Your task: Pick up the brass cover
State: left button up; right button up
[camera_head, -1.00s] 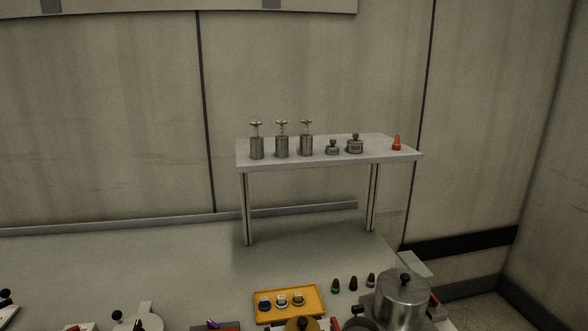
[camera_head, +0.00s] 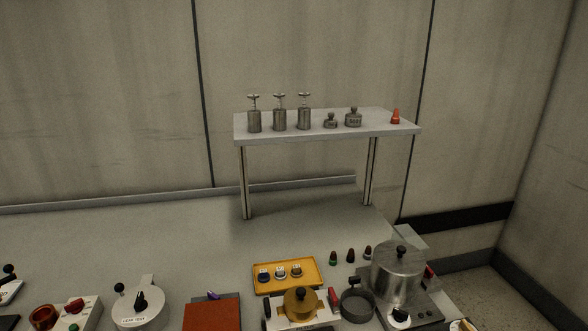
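A brass cover (camera_head: 301,304) with a dark knob on top sits on a white device at the front middle of the table. It is just below the yellow tray and left of a dark round pan. Neither of my grippers shows in the head view.
A yellow tray (camera_head: 257,283) with several small round pieces lies behind the cover. A dark pan (camera_head: 357,305) and a large steel pot (camera_head: 397,275) stand to the right. A raised shelf (camera_head: 330,134) carries metal weights. A red-brown pad (camera_head: 212,315) lies to the left.

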aim_at(301, 303)
jog(key=l+u, duration=0.75)
jog(key=l, duration=0.15)
jog(key=k+l+u, duration=0.1)
jog(key=l+u, duration=0.3)
jog(key=k+l+u, duration=0.15)
jog(key=l+u, duration=0.2)
jog(key=l, duration=0.15)
